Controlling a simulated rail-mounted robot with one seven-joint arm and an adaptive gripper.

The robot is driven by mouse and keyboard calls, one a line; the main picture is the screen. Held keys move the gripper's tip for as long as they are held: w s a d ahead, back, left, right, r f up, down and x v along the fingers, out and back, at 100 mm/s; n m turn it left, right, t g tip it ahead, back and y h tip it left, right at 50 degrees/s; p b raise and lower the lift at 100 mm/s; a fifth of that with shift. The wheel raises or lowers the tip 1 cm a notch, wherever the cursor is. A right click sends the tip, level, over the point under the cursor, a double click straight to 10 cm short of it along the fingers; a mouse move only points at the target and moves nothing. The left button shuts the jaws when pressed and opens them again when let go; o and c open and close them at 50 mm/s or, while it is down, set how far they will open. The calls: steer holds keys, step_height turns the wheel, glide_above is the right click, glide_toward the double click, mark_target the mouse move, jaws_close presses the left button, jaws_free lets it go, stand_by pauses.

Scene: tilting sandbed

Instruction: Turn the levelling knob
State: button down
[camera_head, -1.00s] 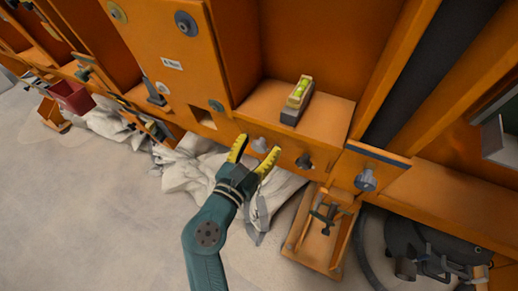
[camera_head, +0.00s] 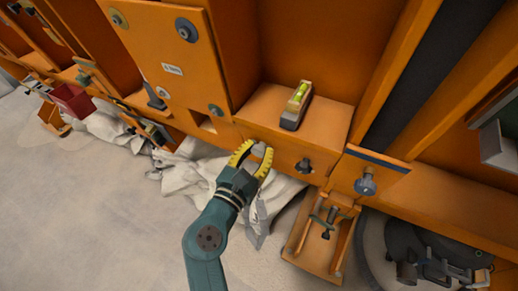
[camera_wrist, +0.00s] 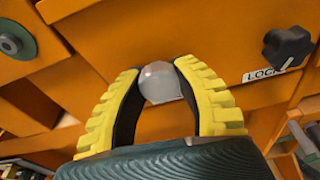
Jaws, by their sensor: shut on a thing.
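The levelling knob (camera_wrist: 159,83) is a round grey knob on the orange front panel. In the wrist view it sits between my two yellow ridged fingers, near their tips. My gripper (camera_head: 256,158) is shut on this knob, which also shows in the head view (camera_head: 258,150). A dark lobed knob (camera_wrist: 287,47) with a label reading "LOCK" is to its right; it shows in the head view too (camera_head: 304,165). A spirit level (camera_head: 297,105) with a yellow-green vial lies on the orange ledge above the knobs.
A blue-grey knob (camera_head: 366,185) is further right on the frame. An orange tray (camera_head: 295,252) with a clamp tool stands below right. White cloth sacks (camera_head: 195,172) lie on the floor under the panel. Open grey floor is at the left.

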steer(key=m, duration=0.3)
steer(key=shift+t+y+p, duration=0.3)
steer(key=m+y+b, duration=0.1)
steer(key=m, duration=0.2)
steer(key=shift+f, duration=0.1)
steer(key=m+t+b, duration=0.1)
steer(key=m+b, duration=0.1)
steer(key=m, duration=0.1)
steer(key=shift+m+t+y+b, duration=0.3)
steer(key=shift+m+t+b, duration=0.1)
steer(key=shift+m+b, duration=0.85)
steer(key=c, duration=0.6)
jaws_free()
